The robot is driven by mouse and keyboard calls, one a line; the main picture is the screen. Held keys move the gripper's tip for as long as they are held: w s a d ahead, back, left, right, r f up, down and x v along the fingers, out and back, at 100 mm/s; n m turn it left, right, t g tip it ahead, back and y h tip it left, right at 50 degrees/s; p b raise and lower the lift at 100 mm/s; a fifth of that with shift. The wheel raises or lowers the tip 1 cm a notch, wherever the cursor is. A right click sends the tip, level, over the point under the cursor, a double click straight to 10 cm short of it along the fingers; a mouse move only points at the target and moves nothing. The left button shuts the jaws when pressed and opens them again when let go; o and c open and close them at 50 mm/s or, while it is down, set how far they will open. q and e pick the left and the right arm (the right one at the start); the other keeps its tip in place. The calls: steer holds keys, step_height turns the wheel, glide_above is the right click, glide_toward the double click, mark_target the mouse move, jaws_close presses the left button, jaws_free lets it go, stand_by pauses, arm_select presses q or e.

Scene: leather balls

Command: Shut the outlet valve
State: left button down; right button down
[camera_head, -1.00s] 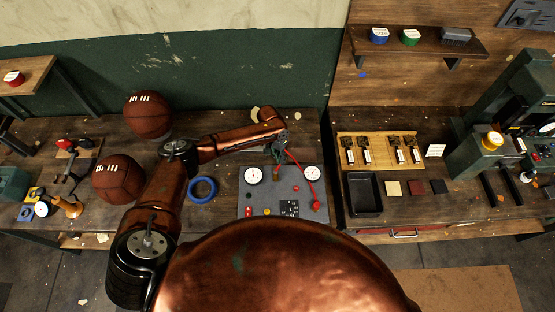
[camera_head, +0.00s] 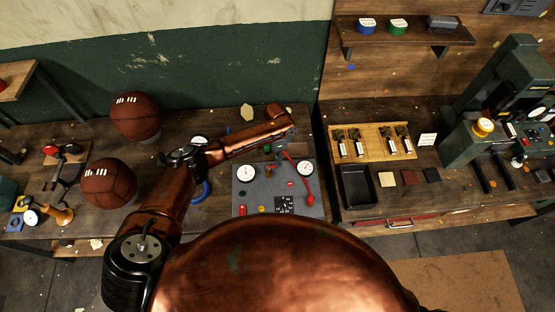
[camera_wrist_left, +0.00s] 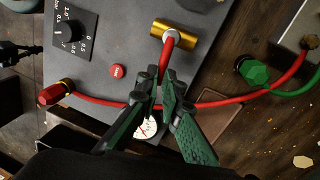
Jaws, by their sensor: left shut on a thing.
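A grey panel (camera_head: 265,197) with two white dial gauges, a left one (camera_head: 245,172) and a right one (camera_head: 305,168), lies on the bench. In the left wrist view a red valve lever (camera_wrist_left: 167,50) runs from a brass valve body (camera_wrist_left: 174,35) on the panel (camera_wrist_left: 120,35). My left gripper (camera_wrist_left: 164,88) is shut around the lever's free end; its green fingers hide that end. It also shows small at the panel's back edge in the head view (camera_head: 284,145). No readable label names the outlet valve. My right gripper is not in view.
A red hose (camera_wrist_left: 105,101) passes behind my fingers from a red fitting (camera_wrist_left: 55,92). A green fitting (camera_wrist_left: 253,71) sits beside the panel. Two leather balls (camera_head: 135,116) (camera_head: 108,183) stand left of my arm. A black tray (camera_head: 357,186) lies right of the panel.

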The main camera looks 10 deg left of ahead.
arm_select(q)
steer(key=shift+s+d+f+m, duration=0.1)
steer(key=shift+s+f+m, duration=0.15)
steer(key=shift+s+m, duration=0.3)
steer(key=c, duration=2.4)
jaws_free()
steer(key=o, duration=0.4)
steer(key=shift+w+r, duration=0.1)
steer(key=shift+w, duration=0.1)
steer(key=shift+c, duration=0.2)
steer(key=shift+w+r, duration=0.1)
steer(key=shift+r, duration=0.1)
step_height(320, 180, up, 11)
steer(key=w, duration=0.2)
steer(key=shift+a+r, duration=0.2)
steer(key=shift+a, duration=0.1)
steer(key=shift+a, duration=0.1)
